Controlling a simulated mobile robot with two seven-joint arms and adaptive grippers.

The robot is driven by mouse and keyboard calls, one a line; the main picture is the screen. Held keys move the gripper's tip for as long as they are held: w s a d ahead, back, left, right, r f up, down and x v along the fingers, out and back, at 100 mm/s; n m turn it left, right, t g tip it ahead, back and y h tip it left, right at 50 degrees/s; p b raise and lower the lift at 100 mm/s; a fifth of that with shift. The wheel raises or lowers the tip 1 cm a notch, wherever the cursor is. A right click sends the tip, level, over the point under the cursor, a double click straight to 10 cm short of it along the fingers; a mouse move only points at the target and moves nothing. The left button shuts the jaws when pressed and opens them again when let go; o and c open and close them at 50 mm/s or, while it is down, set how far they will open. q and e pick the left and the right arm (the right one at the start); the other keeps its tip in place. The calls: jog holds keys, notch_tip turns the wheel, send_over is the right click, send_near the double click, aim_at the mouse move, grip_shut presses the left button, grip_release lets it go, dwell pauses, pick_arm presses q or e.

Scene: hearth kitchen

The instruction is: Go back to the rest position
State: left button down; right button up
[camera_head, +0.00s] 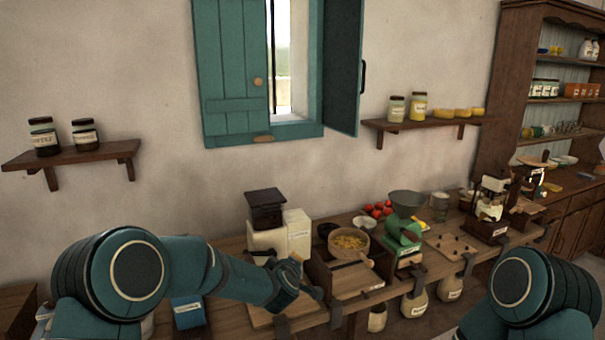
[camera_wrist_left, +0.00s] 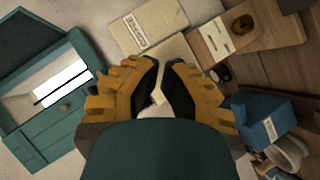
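My left arm (camera_head: 200,268) reaches in from the left over the wooden bench. Its gripper (camera_head: 292,270) is small and partly hidden behind the wrist, above a wooden board (camera_head: 262,317). In the left wrist view the gripper's two orange fingers with black pads (camera_wrist_left: 164,72) lean close together at the tips. A narrow gap shows between them, with a small cream patch (camera_wrist_left: 158,97) in it. I cannot tell whether that patch is held or lies behind. Of my right arm only a rounded teal joint (camera_head: 535,285) shows at the lower right. Its gripper is out of view.
Near the left gripper stand a cream box (camera_head: 298,232) and a dark-topped grinder (camera_head: 266,210). A wooden bowl (camera_head: 348,242), a green scale (camera_head: 403,238) and a blue container (camera_head: 188,311) are on the bench. Wall shelves (camera_head: 75,153) and a teal shutter (camera_head: 228,75) are behind.

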pick_arm(q)
jog(key=s+a+f+m+g+h+b, duration=0.1)
jog(key=s+a+f+m+g, duration=0.15)
jog(key=s+f, duration=0.7)
jog(key=s+a+f+m+g+b, duration=0.25)
jog(key=s+f, duration=0.45)
jog(key=f, duration=0.5)
jog(key=s+a+f+m+g, duration=0.1)
jog(key=s+f+g, duration=0.2)
jog(key=s, duration=0.7)
jog(key=s+a+f+m+g+h+b, duration=0.1)
jog(key=s+f, duration=0.4)
jog(key=s, duration=0.5)
jog(key=shift+s+f+m+g+h, duration=0.25)
jog(key=shift+m+g, duration=0.55)
jog(key=shift+g, duration=0.4)
jog(key=shift+w, duration=0.1)
